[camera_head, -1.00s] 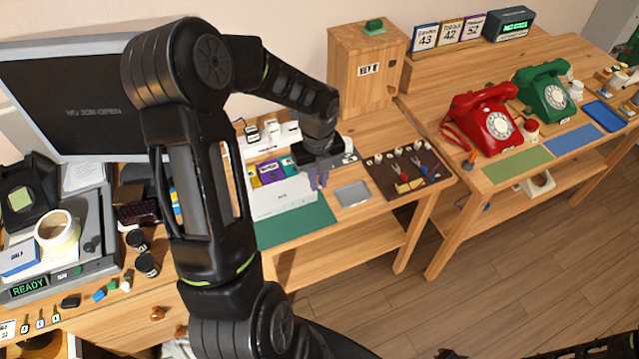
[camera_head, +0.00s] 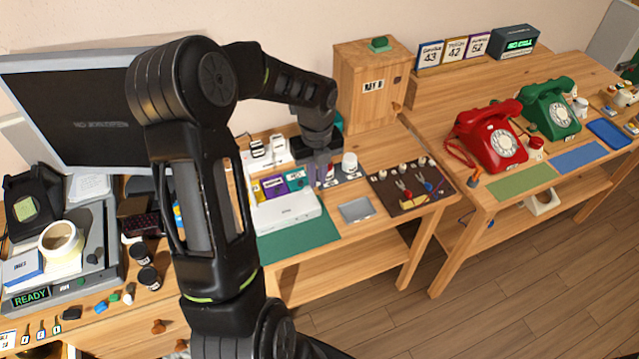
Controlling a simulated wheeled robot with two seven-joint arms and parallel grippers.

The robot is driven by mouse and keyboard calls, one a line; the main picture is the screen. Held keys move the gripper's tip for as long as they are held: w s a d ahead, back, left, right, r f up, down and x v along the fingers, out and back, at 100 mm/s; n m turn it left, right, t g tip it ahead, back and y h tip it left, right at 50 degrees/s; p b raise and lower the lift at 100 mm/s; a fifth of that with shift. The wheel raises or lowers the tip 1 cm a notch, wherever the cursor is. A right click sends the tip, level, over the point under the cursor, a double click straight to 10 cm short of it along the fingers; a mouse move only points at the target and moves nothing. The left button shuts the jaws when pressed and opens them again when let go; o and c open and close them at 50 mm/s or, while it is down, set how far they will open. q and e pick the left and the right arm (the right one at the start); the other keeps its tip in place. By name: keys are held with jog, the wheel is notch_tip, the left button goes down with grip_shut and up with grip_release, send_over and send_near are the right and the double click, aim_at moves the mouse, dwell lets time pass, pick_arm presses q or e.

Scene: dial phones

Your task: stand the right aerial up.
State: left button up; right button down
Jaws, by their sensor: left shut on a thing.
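A white boxy device (camera_head: 288,212) lies on a green mat (camera_head: 300,240) on the middle table, partly behind my left arm. My left gripper (camera_head: 319,180) points down at the device's right rear edge. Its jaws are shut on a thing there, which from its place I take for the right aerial. The aerial itself is too small and too hidden by the fingers to make out, so its tilt cannot be told. My right gripper is not in view.
A grey tray (camera_head: 355,209) and a dark tool mat (camera_head: 408,203) with pliers lie right of the device. A wooden cabinet (camera_head: 368,85) stands behind. Red (camera_head: 489,138) and green (camera_head: 549,108) dial phones stand on the right table. A monitor (camera_head: 75,110) is at left.

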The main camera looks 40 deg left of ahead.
pick_arm(q)
jog(key=shift+w+a+r, duration=0.15)
jog(key=shift+a+r, duration=0.15)
jog(key=shift+a, duration=0.1)
jog(key=shift+w+a+r, duration=0.25)
jog(key=shift+a, duration=0.25)
jog(key=shift+w+a+r, duration=0.2)
jog(key=shift+w+a, duration=0.1)
jog(key=shift+a, duration=0.25)
jog(key=shift+w+a+r, duration=0.25)
jog(key=shift+a, duration=0.25)
jog(key=shift+w+a+r, duration=0.15)
jog(key=shift+w+a, duration=0.35)
jog(key=shift+a, duration=0.35)
jog(key=shift+w+a+r, duration=0.1)
jog(key=shift+w+a, duration=0.35)
jog(key=shift+a, duration=0.35)
jog(key=o, duration=0.7)
